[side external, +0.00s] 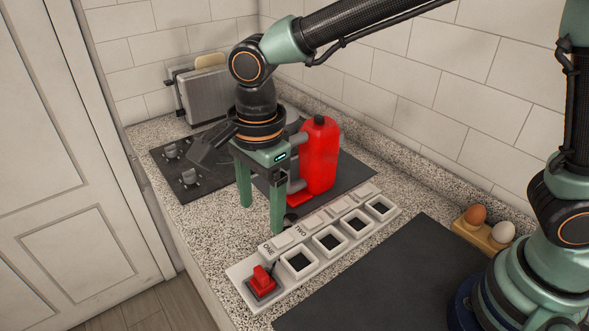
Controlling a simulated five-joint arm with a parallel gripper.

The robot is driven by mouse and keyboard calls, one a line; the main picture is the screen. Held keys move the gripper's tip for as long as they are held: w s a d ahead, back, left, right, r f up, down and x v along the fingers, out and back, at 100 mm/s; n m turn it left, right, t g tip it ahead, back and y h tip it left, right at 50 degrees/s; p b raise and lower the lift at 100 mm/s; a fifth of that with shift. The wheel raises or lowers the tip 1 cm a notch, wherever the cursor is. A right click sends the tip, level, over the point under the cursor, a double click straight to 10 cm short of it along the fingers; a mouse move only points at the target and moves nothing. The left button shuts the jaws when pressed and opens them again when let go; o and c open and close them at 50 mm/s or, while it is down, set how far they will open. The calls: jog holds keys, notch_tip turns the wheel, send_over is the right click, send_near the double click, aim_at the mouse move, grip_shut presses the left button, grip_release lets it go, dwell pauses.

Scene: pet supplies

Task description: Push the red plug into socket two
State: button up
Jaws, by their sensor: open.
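The red plug (263,277) stands upright in a dark square recess at the near left end of a pale socket strip (238,270). To its right along the strip are several square openings with dark insides, with white plates behind them. The nearest plates read ONE and TWO. Socket two (330,241) appears to be the second opening to the right of the plug, and it looks empty. My gripper (261,217) is open and empty, fingers pointing down, behind and above the plug end of the strip and apart from the plug.
A red canister (320,155) stands close behind my gripper. A toaster (205,97) and a dark panel with knobs (180,163) are at the back left. Eggs sit in a wooden holder (473,234) at right. A dark mat (390,275) lies clear in front of the strip.

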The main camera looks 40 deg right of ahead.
jog(key=a+f+m, duration=0.1)
jog(key=a+f, duration=0.1)
send_over(261, 272)
jog(key=shift+m, duration=0.3)
jog(key=f, duration=0.6)
jog(key=shift+w+a+f, duration=0.2)
jog(key=shift+w+f, duration=0.1)
jog(key=f, duration=0.4)
jog(key=shift+s+d, duration=0.25)
jog(key=shift+s, duration=0.05)
jog(key=shift+f, duration=0.6)
grip_shut()
jog(key=shift+r, duration=0.1)
